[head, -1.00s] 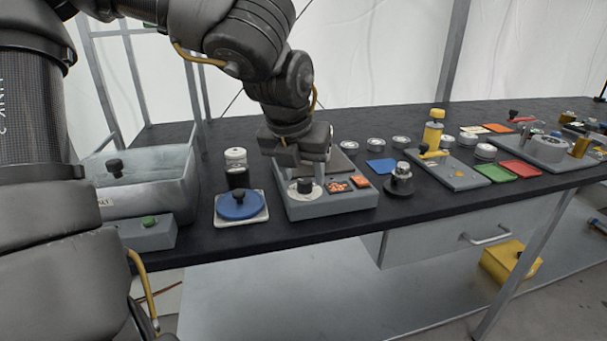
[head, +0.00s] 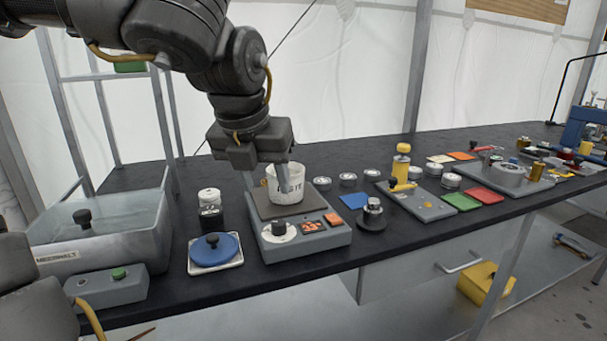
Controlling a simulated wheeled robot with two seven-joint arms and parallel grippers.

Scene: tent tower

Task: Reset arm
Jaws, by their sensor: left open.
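My left gripper (head: 267,182) comes in from the upper left and points down over a grey device with a dial (head: 277,230) and orange displays. Its jaws are open. A white cup (head: 288,194) with dark lettering stands upright on the device's dark top plate (head: 262,206). One finger overlaps the front of the cup and the other is to its left. I cannot tell whether either touches it. My right gripper is not in view.
A grey open bin (head: 120,240) and a box with a green button (head: 122,287) stand at left. A blue disc (head: 214,248) and a jar (head: 209,208) sit between bin and device. A yellow-topped stand (head: 402,165) and several small parts fill the bench to the right.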

